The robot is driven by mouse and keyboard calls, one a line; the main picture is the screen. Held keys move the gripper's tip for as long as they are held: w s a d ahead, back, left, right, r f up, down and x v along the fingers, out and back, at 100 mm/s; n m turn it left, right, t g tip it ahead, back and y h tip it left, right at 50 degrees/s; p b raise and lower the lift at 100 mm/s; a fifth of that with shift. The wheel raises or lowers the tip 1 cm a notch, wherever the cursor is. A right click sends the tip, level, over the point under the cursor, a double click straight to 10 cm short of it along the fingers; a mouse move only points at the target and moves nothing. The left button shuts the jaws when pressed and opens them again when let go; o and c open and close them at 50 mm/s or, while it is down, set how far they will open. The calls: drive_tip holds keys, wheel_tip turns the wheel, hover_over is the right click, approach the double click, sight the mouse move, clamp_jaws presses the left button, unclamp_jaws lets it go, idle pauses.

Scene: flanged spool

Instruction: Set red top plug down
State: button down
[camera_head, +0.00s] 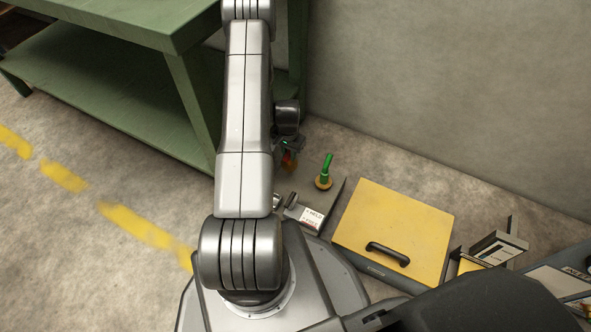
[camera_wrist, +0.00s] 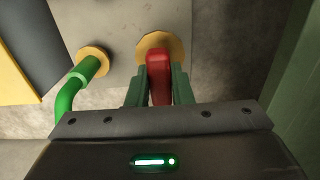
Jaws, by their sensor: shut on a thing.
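My gripper (camera_wrist: 158,82) is shut on the red top plug (camera_wrist: 158,70), with one green finger on each side of it. In the wrist view a round brass-coloured disc (camera_wrist: 152,43) lies just beyond the plug's far end; I cannot tell whether they touch or are one piece. In the head view the plug (camera_head: 288,161) shows small and dark below my gripper, partly hidden by the arm. It is to the left of a green bent handle (camera_head: 327,165) on a brass base. I cannot tell how high the plug is above the surface.
The green handle also shows at left in the wrist view (camera_wrist: 73,88). A grey unit with a white label (camera_head: 311,216) is below it. A yellow panel (camera_head: 395,225) with a black handle (camera_head: 388,254) is to the right. A green bench (camera_head: 125,100) stands left; a wall is behind.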

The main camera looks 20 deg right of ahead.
sight(289, 164)
wheel_tip(289, 164, down, 7)
drive_tip(key=shift+b, duration=0.95)
drive_tip(key=shift+f, duration=0.15)
drive_tip(key=c, duration=1.3)
unclamp_jaws()
wheel_tip(289, 164, up, 12)
drive_tip(key=p, duration=0.4)
